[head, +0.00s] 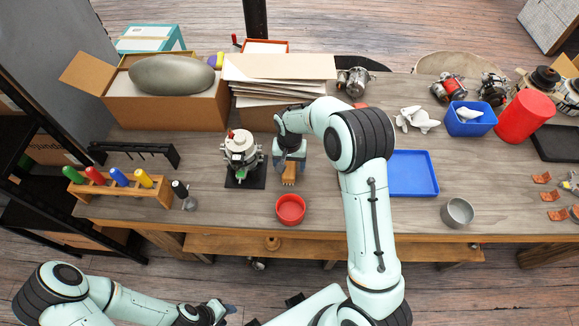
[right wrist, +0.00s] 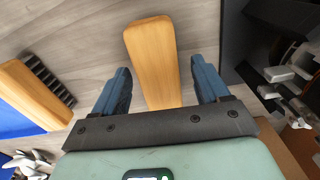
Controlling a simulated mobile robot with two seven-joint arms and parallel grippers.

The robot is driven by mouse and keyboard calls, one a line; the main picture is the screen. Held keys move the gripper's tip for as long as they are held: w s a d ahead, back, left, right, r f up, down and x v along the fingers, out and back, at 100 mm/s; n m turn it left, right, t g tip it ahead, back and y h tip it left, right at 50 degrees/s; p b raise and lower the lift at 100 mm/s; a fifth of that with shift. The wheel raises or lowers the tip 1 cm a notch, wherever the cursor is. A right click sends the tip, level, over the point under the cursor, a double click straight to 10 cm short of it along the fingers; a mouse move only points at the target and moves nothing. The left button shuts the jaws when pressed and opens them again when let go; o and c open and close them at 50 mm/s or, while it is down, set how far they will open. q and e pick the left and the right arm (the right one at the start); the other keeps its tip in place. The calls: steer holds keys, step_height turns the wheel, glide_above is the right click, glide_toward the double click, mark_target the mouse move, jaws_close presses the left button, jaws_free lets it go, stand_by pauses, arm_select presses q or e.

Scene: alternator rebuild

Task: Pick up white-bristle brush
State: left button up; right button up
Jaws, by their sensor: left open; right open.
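A wooden brush handle (right wrist: 152,62) lies between the two open fingers of my right gripper (right wrist: 160,88) in the right wrist view, with gaps on both sides. Its bristles are hidden, so I cannot tell their colour. A wooden end (head: 289,180) shows under my right gripper (head: 290,160) in the head view. A second wooden brush (right wrist: 38,92), with dark grey bristles, lies to the left in the right wrist view; my right arm hides its place in the head view. My left gripper (head: 222,309) is open and empty at the bottom left, off the table.
An alternator (head: 242,152) on a black stand is just left of my right gripper. A red bowl (head: 290,209) is in front. A blue tray (head: 412,174) and a grey cup (head: 457,212) lie right. A screwdriver rack (head: 120,187) is left; cardboard boxes (head: 165,110) stand behind.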

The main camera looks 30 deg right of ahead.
mark_target(290, 164)
steer(key=c, duration=1.1)
arm_select(q)
steer(key=shift+w+r+p, duration=0.75)
steer(key=shift+w+r, duration=0.1)
steer(key=shift+r, duration=0.15)
arm_select(e)
step_height(290, 164, up, 20)
steer(key=shift+r, duration=0.1)
